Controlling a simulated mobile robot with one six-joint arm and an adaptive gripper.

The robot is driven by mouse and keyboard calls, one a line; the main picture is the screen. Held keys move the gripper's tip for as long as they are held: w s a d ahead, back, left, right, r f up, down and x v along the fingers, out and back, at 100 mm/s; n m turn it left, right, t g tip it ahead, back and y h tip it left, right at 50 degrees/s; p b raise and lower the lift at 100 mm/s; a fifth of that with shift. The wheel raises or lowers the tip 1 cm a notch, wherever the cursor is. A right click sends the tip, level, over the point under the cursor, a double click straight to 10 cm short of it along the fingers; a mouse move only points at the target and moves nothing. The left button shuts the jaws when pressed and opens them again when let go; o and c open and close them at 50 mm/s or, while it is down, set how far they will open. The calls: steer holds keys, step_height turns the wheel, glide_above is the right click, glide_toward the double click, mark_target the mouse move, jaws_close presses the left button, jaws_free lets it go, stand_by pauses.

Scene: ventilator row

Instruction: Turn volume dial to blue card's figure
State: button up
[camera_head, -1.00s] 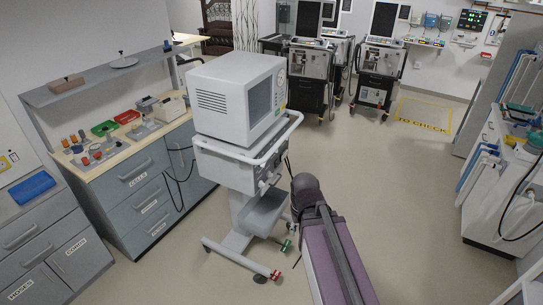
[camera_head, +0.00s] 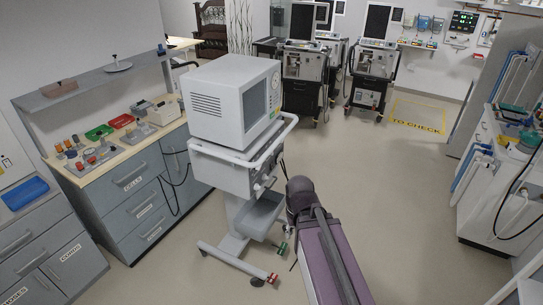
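A white ventilator (camera_head: 232,100) with a grey screen (camera_head: 257,102) stands on a wheeled cart (camera_head: 240,215) in the middle of the view. Small knobs show on the screen's right side and on the lower front, too small and oblique to read; I cannot tell which is the volume dial. No blue card can be made out. My arm reaches up from the bottom, with its dark upper end just right of the cart. My gripper cannot be seen.
A bench with drawers (camera_head: 130,190) holding small parts and trays is on the left. More ventilators (camera_head: 303,75) stand at the back, beside a yellow floor marking reading TO CHECK (camera_head: 418,128). The floor (camera_head: 390,190) between is clear.

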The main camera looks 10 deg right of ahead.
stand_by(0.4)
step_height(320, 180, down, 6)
steer(key=b, duration=0.6)
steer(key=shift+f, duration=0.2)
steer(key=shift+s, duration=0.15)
